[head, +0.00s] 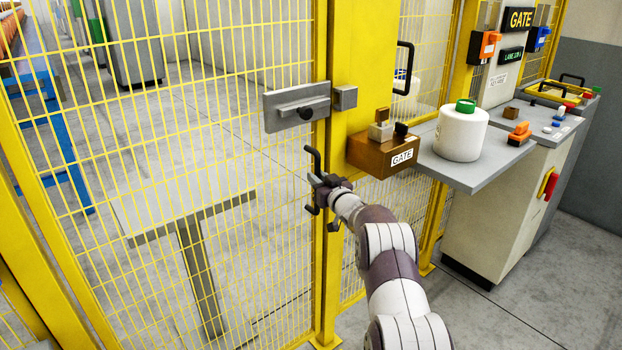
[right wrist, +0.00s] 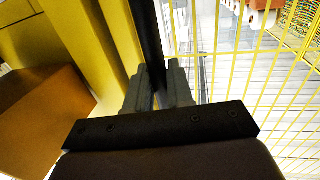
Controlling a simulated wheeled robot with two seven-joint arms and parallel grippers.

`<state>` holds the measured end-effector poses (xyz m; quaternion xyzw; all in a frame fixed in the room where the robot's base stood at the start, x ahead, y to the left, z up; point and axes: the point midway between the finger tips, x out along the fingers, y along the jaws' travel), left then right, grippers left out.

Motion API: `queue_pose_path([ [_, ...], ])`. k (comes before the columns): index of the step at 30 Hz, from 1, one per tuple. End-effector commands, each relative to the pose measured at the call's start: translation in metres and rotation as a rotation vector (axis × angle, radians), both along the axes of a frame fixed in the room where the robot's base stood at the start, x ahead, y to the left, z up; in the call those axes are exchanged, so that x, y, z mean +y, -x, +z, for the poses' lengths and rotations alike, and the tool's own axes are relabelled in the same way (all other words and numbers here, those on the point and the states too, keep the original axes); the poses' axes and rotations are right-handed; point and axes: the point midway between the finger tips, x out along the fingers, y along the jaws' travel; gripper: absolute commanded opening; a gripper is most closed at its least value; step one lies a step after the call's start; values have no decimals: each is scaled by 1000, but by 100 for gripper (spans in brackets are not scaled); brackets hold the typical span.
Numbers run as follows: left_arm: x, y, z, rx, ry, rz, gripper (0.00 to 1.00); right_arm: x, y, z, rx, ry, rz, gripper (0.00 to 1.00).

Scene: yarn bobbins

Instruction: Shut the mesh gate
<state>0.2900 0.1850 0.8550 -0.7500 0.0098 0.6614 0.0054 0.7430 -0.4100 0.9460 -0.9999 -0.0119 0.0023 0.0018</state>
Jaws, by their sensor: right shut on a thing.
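The yellow mesh gate (head: 210,135) fills the left and middle of the head view. Its edge stands close beside the thick yellow post (head: 352,80); I cannot tell whether a narrow gap is left. A grey latch plate with a black knob (head: 297,107) is on the gate, lined up with a small grey block (head: 345,97) on the post. My right gripper (head: 322,192) is shut on the gate's black handle (head: 312,158). In the right wrist view the handle bar (right wrist: 147,40) runs between the fingers (right wrist: 158,90). My left gripper is not in view.
A brown box marked GATE (head: 385,158) juts from the post just above my right arm. A grey table (head: 190,218) shows behind the mesh.

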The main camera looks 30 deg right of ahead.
Motion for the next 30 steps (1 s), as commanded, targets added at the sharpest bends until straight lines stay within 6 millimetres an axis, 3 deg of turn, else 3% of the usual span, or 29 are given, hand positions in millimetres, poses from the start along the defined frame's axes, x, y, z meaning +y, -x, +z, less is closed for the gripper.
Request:
queue_pose_path([
  [1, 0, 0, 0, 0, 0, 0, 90, -2, -1, 8, -14, 2, -5, 0],
  [14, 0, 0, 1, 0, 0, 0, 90, -1, -3, 16, -27, 4, -5, 0],
  [15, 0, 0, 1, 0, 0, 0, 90, -1, -3, 16, -27, 4, -5, 27],
  [16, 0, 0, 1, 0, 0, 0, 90, -1, -3, 15, -26, 5, -4, 37],
  [17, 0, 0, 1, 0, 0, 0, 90, -1, -3, 15, -25, 4, -4, 40],
  [30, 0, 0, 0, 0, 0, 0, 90, -1, 4, 8, -13, 4, -4, 40],
])
